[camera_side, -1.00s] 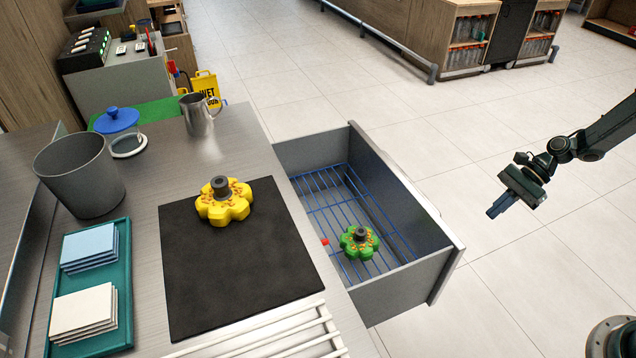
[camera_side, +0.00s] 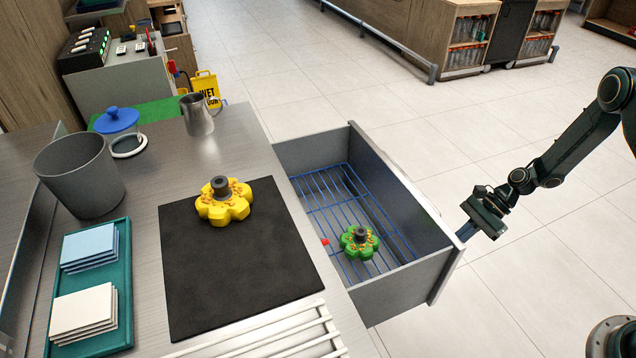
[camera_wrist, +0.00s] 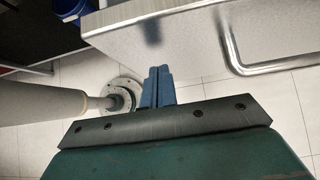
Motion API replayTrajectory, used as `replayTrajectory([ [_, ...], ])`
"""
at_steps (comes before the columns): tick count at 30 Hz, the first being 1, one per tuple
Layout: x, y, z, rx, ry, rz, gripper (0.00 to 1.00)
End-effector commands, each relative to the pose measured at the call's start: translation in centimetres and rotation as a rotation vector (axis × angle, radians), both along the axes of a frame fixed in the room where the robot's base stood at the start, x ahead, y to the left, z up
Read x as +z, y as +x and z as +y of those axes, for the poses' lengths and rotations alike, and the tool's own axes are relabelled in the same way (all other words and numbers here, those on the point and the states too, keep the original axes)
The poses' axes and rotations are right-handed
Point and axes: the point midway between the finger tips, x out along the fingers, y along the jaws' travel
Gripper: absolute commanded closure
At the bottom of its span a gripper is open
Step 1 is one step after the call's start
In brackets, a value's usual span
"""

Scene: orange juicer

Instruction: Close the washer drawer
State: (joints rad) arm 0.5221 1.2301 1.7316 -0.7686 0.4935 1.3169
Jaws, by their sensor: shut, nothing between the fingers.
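The washer drawer (camera_side: 388,294) is pulled out from the counter, with a blue wire rack (camera_side: 330,212) inside. A green flower-shaped part (camera_side: 359,243) with a dark knob sits on the rack. My gripper (camera_side: 466,232) is shut and empty at the outer side of the drawer front, near its right end in the side view. In the wrist view my blue fingertips (camera_wrist: 157,75) are together, close to the drawer's pale front panel (camera_wrist: 180,32). I cannot tell whether they touch it. A metal bar handle (camera_wrist: 262,65) shows on the panel, right of the fingertips.
On the counter, a yellow flower-shaped part (camera_side: 224,203) sits on a black mat (camera_side: 235,270). A grey bin (camera_side: 80,178), a metal pitcher (camera_side: 197,115) and a teal tray (camera_side: 122,300) stand around it. The tiled floor beyond the drawer is open.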

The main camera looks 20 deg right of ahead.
Motion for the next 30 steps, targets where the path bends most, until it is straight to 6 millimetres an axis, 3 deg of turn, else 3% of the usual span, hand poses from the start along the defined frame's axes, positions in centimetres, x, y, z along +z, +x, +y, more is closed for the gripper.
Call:
replayTrajectory([
  [20,0.0,0.0,1.2,0.001,0.000,0.001,1.00],
  [26,0.1,0.0,2.8,0.003,0.002,0.000,1.00],
  [30,0.1,-0.1,5.2,0.006,0.003,0.001,1.00],
])
